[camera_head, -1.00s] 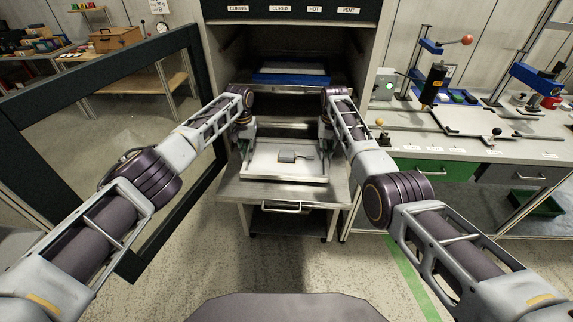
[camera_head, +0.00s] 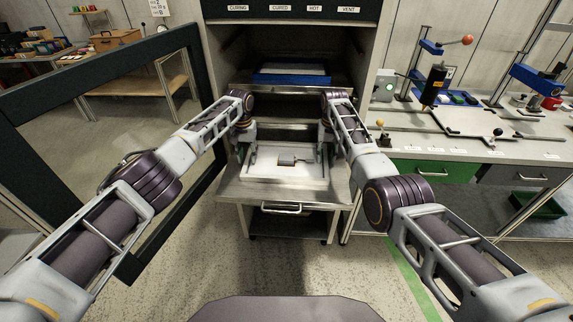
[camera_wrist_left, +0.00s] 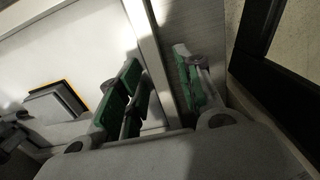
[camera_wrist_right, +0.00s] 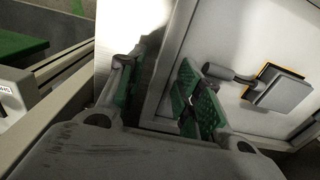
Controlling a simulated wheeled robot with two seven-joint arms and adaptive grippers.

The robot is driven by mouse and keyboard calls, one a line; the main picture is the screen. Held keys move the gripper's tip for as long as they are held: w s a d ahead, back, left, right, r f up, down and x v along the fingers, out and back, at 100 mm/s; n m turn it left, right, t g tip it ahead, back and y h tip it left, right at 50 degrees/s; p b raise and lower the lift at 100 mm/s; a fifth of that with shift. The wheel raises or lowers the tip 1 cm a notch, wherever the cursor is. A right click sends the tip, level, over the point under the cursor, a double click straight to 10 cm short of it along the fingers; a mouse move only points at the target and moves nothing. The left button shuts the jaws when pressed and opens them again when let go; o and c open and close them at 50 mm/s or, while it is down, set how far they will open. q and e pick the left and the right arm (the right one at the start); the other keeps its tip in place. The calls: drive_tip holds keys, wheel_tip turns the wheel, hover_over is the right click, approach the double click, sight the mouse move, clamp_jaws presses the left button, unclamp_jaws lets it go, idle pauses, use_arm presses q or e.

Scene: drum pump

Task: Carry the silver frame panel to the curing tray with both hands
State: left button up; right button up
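The silver frame panel (camera_head: 285,180), a pale flat rectangle with raised rims, lies on a metal shelf in front of the open cabinet. My left gripper (camera_head: 245,145) is at its left rim. In the left wrist view, the left gripper's (camera_wrist_left: 160,85) green-padded fingers stand apart on either side of the rim. My right gripper (camera_head: 325,143) is at the right rim. In the right wrist view, the right gripper's (camera_wrist_right: 163,90) fingers also stand apart astride the rim. A blue tray (camera_head: 291,81), probably the curing tray, sits higher inside the cabinet.
A grey block with a short handle (camera_head: 287,160) lies on the panel. The metal shelf (camera_head: 282,197) has a drawer handle below. A dark-framed open door (camera_head: 213,75) flanks the left arm. A workbench (camera_head: 480,150) with presses stands on the right. Floor in front is clear.

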use_arm(q)
drive_tip(key=shift+r, duration=0.1)
wheel_tip(320, 180, up, 12)
idle(1.0)
use_arm(e)
wheel_tip(320, 180, up, 12)
idle(1.0)
idle(0.5)
